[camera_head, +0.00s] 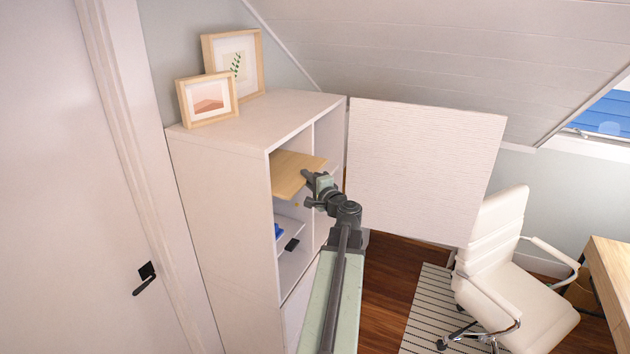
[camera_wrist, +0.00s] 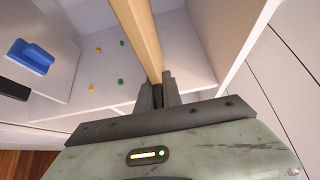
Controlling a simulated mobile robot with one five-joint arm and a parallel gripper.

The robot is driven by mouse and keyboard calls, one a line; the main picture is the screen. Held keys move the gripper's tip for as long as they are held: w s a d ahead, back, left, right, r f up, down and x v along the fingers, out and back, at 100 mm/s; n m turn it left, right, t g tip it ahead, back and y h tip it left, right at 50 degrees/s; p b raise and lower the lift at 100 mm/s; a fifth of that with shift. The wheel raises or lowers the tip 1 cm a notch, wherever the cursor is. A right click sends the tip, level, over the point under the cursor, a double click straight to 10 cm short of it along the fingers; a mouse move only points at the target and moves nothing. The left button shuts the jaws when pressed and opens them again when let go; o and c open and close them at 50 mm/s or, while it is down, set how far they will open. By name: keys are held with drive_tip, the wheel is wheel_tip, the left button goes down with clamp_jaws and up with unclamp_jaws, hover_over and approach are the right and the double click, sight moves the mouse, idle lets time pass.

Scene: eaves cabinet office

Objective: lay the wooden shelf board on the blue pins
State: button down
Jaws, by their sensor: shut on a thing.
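The wooden shelf board (camera_head: 290,175) is pale wood and sits partly inside the upper left compartment of the white cabinet (camera_head: 215,190). My gripper (camera_head: 308,178) is shut on the board's front edge. In the wrist view the board (camera_wrist: 138,32) shows edge-on between the fingers of my gripper (camera_wrist: 158,92). Yellow pins (camera_wrist: 91,87) and green pins (camera_wrist: 120,82) stick out of the inner cabinet wall, left of the board in that view. I can make out no blue pins. I cannot tell whether the board touches any pin.
A blue object (camera_wrist: 30,55) and a black object (camera_wrist: 14,88) are in the cabinet below the board. The cabinet's open door (camera_head: 425,165) stands to the right. Two picture frames (camera_head: 232,62) stand on top. A cream chair (camera_head: 500,260) is at right.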

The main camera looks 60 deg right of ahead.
sight(280, 172)
drive_tip(key=w, duration=1)
drive_tip(key=shift+w+f, duration=0.1)
drive_tip(key=shift+f, duration=0.15)
drive_tip(key=shift+f+b, duration=0.75)
drive_tip(key=shift+b, duration=0.25)
drive_tip(key=c, duration=1.4)
unclamp_jaws()
drive_tip(key=shift+c, duration=0.2)
drive_tip(key=shift+s, duration=0.2)
drive_tip(key=v, duration=0.7)
drive_tip(key=shift+s+a, duration=0.25)
drive_tip(key=shift+s, duration=0.05)
